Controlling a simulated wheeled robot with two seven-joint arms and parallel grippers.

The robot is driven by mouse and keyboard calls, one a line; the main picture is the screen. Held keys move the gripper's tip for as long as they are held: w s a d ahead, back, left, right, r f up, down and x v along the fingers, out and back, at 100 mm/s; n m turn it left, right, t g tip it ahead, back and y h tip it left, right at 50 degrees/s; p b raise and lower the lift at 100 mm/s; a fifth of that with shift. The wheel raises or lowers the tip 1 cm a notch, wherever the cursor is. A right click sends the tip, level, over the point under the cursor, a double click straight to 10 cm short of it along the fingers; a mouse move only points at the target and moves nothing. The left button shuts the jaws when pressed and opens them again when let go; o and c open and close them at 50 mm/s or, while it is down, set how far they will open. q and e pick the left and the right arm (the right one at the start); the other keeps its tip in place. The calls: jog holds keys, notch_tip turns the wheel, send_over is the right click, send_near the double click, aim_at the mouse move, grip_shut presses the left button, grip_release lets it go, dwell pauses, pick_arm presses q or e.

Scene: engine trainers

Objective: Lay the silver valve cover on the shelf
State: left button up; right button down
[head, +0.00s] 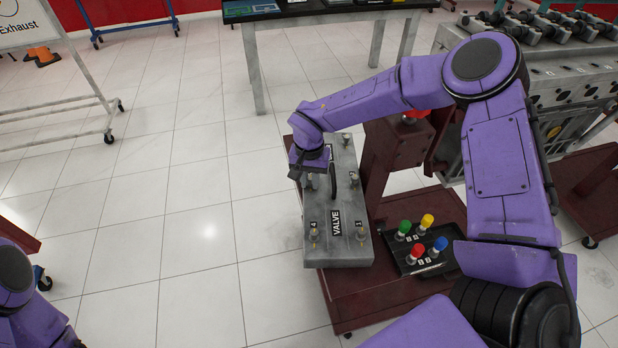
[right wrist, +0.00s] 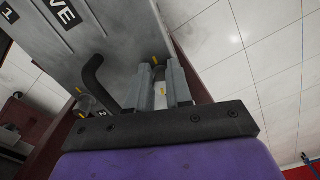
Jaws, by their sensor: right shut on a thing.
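The silver valve cover (head: 343,190) is a long grey block with a "VALVE" label and several small posts on top. It lies over the left part of the dark red shelf (head: 385,300) of the stand; I cannot tell whether it touches the shelf. My right gripper (head: 312,172) is at the cover's left side. In the right wrist view my right gripper (right wrist: 166,88) is shut around a small post on the cover (right wrist: 120,40), beside a curved black handle (right wrist: 98,82). My left arm shows at the lower left, but its gripper is out of view.
A black tray (head: 436,268) with green, yellow, red and blue knobbed pieces sits on the shelf right of the cover. The stand's red post (head: 378,165) rises behind it. A grey engine (head: 575,70) stands at the right.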

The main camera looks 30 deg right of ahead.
jog(key=shift+f, duration=0.1)
jog(key=c, duration=0.9)
grip_release()
jog(key=shift+c, duration=0.2)
jog(key=shift+s, duration=0.1)
notch_tip(320, 180, up, 11)
jog(key=shift+f, duration=0.2)
jog(key=shift+a, duration=0.15)
